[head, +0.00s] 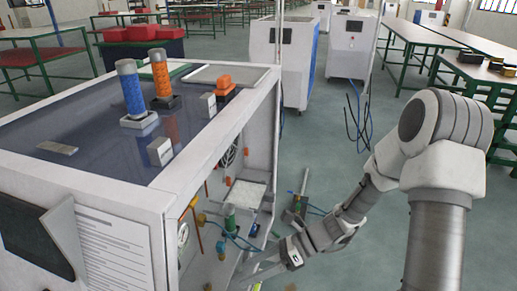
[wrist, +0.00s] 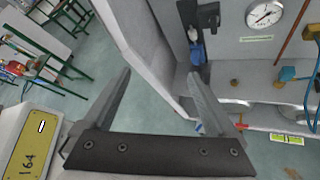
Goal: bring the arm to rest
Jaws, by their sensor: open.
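My arm reaches down and to the left from the right side of the head view. My gripper (head: 254,272) is low at the open side of the white generator cabinet (head: 205,160), near its lower fittings. The wrist view also shows my gripper (wrist: 160,74), with its two fingers spread wide and nothing between them. A white cabinet edge (wrist: 142,50) stands beyond the gap between the fingers. I cannot tell in the head view how far the fingertips are from the fittings.
Inside the cabinet are a pressure gauge (wrist: 265,14), a copper pipe (wrist: 297,28) and a blue valve handle (wrist: 287,74). A blue cylinder (head: 131,90) and an orange cylinder (head: 161,75) stand on the cabinet top. Bare floor (head: 340,165) lies to the right, with green-framed tables beyond.

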